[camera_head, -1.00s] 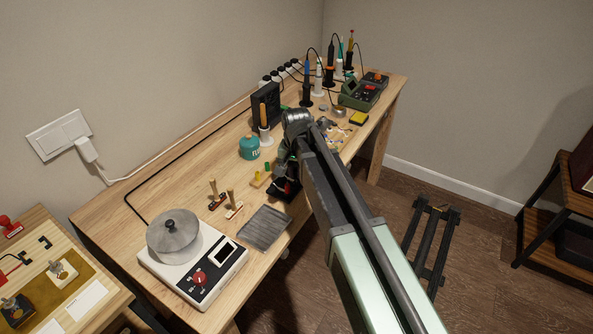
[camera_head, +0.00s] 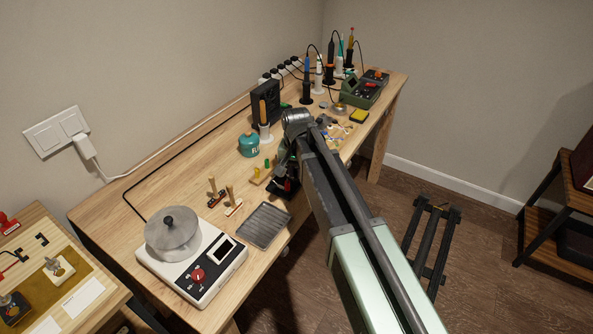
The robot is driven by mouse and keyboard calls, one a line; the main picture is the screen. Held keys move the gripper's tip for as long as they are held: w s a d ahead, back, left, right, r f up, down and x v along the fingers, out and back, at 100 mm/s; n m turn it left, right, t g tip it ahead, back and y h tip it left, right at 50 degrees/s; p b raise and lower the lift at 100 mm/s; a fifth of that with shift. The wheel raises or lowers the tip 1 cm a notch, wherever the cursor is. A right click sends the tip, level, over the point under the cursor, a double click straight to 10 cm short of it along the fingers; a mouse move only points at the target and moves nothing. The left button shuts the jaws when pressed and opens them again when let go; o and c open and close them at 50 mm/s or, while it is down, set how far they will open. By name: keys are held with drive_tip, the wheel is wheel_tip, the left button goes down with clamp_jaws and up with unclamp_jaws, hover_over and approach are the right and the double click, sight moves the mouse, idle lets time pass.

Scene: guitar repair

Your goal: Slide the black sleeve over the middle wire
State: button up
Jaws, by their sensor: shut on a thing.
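My gripper (camera_head: 287,186) is at the front edge of the long workbench, pointing down, partly hidden by my own arm. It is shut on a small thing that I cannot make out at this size. The black sleeve and the middle wire cannot be told apart here. A small wooden holder (camera_head: 262,174) with yellow and green pieces stands just left of my gripper.
The workbench (camera_head: 170,180) holds a white hot plate with a pot (camera_head: 172,232), a grey tray (camera_head: 264,225), wooden-handled tools (camera_head: 232,203) and a teal canister (camera_head: 249,145). Soldering irons in stands (camera_head: 306,92) and a green station (camera_head: 360,93) are at the back.

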drive_tip(key=shift+f+b, duration=0.25)
drive_tip(key=shift+b, duration=0.05)
idle(0.4)
drive_tip(key=o, duration=0.7)
drive_tip(key=shift+o, duration=0.4)
drive_tip(key=o, duration=0.3)
drive_tip(key=shift+r, duration=0.15)
wheel_tip(320, 180, up, 9)
drive_tip(key=p, duration=0.9)
